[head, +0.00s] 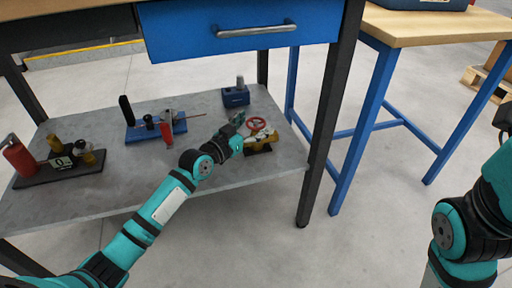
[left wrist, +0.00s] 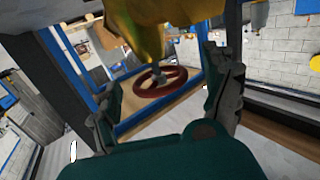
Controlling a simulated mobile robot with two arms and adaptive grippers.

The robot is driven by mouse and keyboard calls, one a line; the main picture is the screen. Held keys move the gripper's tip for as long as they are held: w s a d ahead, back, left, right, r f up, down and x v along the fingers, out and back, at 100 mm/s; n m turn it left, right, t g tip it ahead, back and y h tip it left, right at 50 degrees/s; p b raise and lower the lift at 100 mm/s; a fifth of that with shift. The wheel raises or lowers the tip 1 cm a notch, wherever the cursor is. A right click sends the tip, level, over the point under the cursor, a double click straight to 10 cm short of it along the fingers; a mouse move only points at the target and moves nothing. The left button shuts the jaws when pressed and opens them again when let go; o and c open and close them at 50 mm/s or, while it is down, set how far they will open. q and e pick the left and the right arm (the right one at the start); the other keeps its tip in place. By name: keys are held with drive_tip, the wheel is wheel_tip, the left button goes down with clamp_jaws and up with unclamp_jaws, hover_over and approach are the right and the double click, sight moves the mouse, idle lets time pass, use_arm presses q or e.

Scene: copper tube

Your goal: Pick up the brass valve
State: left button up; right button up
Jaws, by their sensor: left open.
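The brass valve (head: 262,139) with its red handwheel (head: 257,124) sits on a dark base on the grey lower shelf, near its right end. My left gripper (head: 239,122) is just left of the valve and handwheel, with its arm reaching in from the lower left. In the left wrist view the yellow brass body (left wrist: 148,22) fills the top middle and the red handwheel (left wrist: 160,82) shows between the two spread fingers of my left gripper (left wrist: 160,92). Nothing is seen clamped. My right arm shows at the right edge, but its gripper is out of view.
The grey shelf (head: 220,178) also holds a blue block (head: 236,97), a blue vise-like tool (head: 150,128) and a dark tray (head: 62,169) with red and brass parts. A blue drawer (head: 235,40) hangs above. Dark table legs (head: 322,140) stand close right of the valve.

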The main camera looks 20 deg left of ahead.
use_arm(q)
drive_tip(key=shift+w+d, duration=0.25)
drive_tip(key=shift+w, duration=0.3)
clamp_jaws()
drive_tip(key=shift+r, duration=0.15)
